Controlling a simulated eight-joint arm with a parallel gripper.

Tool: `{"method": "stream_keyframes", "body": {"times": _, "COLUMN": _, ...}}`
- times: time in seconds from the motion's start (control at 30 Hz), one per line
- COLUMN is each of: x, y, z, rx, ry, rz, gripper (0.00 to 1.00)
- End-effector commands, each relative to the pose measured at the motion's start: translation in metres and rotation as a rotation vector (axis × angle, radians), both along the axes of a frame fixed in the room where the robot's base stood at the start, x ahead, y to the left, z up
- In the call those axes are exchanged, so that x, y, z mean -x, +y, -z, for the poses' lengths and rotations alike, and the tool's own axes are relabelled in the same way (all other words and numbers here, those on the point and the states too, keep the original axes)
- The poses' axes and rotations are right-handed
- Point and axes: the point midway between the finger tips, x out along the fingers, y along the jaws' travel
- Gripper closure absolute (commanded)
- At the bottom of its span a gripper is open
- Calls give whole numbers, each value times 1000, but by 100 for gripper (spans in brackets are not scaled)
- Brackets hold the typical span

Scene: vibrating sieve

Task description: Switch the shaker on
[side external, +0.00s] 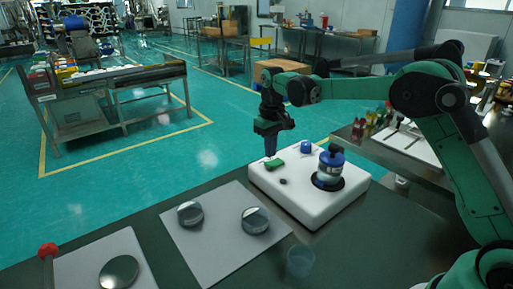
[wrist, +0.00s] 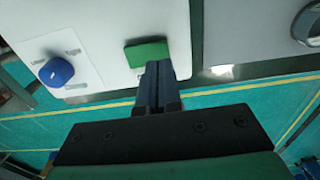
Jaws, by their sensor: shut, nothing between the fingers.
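The shaker (side external: 335,207) is a white box on the dark bench. A green switch (side external: 276,164) and a blue knob (side external: 306,146) sit on its top, near the back edge. A sieve stack (side external: 329,172) with a blue lid stands on its right part. My gripper (side external: 270,156) is shut and empty, pointing down just above or at the green switch. In the wrist view the fingertips (wrist: 157,66) overlap the lower edge of the green switch (wrist: 146,53); I cannot tell whether they touch it. The blue knob (wrist: 56,72) is to the left there.
A grey mat (side external: 218,250) with two round metal pans (side external: 190,213) lies left of the shaker. A clear cup (side external: 300,262) stands in front. Another pan (side external: 118,271) and a red-topped item (side external: 47,250) are at far left. Side table with bottles (side external: 372,128) stands behind right.

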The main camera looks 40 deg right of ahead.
Motion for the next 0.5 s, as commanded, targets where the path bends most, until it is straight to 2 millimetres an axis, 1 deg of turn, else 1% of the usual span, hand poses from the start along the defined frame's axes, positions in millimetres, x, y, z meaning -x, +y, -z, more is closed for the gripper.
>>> {"method": "stream_keyframes", "body": {"times": 0.5, "x": 0, "y": 0, "z": 5, "rx": 0, "ry": 0, "rz": 0, "gripper": 100}}
